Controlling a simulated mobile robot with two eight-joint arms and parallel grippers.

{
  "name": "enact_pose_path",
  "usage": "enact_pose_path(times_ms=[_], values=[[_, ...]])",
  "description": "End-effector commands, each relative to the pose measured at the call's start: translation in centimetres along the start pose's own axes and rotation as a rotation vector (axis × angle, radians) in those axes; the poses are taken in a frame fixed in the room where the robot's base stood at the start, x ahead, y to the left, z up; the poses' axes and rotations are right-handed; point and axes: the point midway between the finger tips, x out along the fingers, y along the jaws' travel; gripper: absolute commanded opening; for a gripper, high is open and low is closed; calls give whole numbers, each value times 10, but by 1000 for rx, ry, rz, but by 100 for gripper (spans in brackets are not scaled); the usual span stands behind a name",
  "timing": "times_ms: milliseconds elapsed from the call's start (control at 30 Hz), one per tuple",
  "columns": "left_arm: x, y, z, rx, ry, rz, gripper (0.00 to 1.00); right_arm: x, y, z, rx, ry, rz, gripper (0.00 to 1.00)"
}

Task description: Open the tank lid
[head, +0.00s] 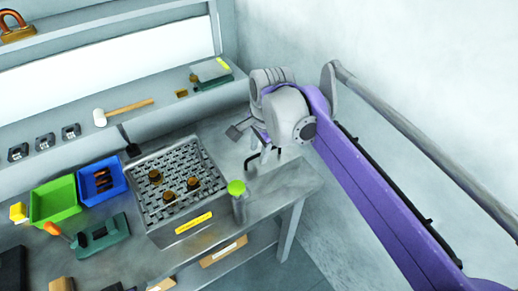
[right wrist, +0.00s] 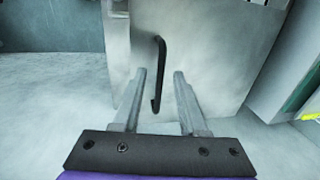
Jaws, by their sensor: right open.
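A thin black bar handle (right wrist: 158,75) stands on a pale grey panel (right wrist: 200,40) in the right wrist view. The panel looks like the tank lid, but I cannot be sure. In the head view a black handle (head: 252,161) shows at the bench's right end, just below my right gripper (head: 238,131). My right gripper is open and empty. In the right wrist view its two grey fingers (right wrist: 159,72) lie either side of the handle in the picture. I cannot tell how much gap separates them from it. My left gripper is not in view.
Left of the handle, a metal box with a mesh top (head: 205,165) holds several amber pieces. Blue (head: 101,181) and green (head: 54,202) bins are farther left. A mallet (head: 122,110) lies on the back ledge.

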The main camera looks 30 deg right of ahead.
Motion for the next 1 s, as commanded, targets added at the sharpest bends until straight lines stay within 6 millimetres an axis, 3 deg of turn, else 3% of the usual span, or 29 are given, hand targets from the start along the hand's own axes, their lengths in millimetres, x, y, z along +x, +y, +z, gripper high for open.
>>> enact_pose_path(times_ms=[200, 433, 1000], values=[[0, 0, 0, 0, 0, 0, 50, 0, 0, 0, 0, 0, 0, 40], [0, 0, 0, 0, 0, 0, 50, 0, 0, 0, 0, 0, 0, 0], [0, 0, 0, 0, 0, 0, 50, 0, 0, 0, 0, 0, 0, 0]])
